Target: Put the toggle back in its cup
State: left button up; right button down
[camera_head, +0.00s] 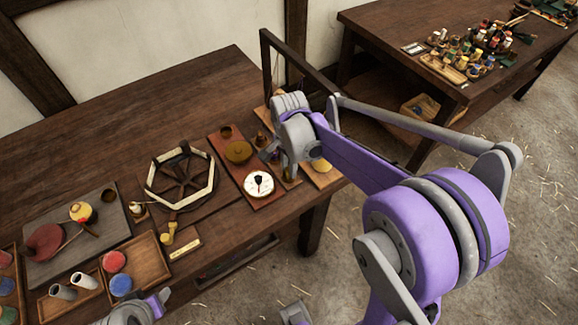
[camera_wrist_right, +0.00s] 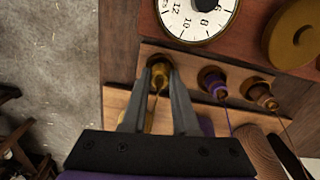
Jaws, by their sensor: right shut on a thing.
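My right gripper (camera_wrist_right: 160,72) is shut on a small brass-yellow toggle (camera_wrist_right: 158,82) with a thin cord running from it. The toggle is at a round, dark-rimmed cup (camera_wrist_right: 160,60) in a wooden strip; I cannot tell whether it is seated in it. A purple toggle (camera_wrist_right: 212,84) and a brown toggle (camera_wrist_right: 261,97) stand in a row beside it, also with cords. In the head view, my right gripper (camera_head: 272,156) is at the table's right end and its arm hides much of the row. Part of my left arm shows at the bottom left; its fingers are unclear.
A white dial (camera_head: 259,184) and a round yellow-brown lid (camera_head: 238,151) sit on a red-brown board close to the right gripper. A spoked wheel frame (camera_head: 181,178) stands mid-table. A dark upright frame (camera_head: 266,62) rises behind the gripper. The table's back left is clear.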

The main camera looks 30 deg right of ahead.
pick_arm(q)
jog(key=shift+f, duration=0.15)
pick_arm(e)
jog(key=shift+f, duration=0.1)
jog(key=c, duration=0.6)
grip_release()
jog(key=shift+o, duration=0.3)
jog(key=o, duration=0.3)
jog(key=shift+o, duration=0.2)
jog(key=shift+r+p, duration=2.35)
jog(key=shift+r, duration=1.7)
pick_arm(q)
notch_tip(320, 180, up, 6)
jog(key=w, duration=0.1)
jog(key=shift+w, duration=0.3)
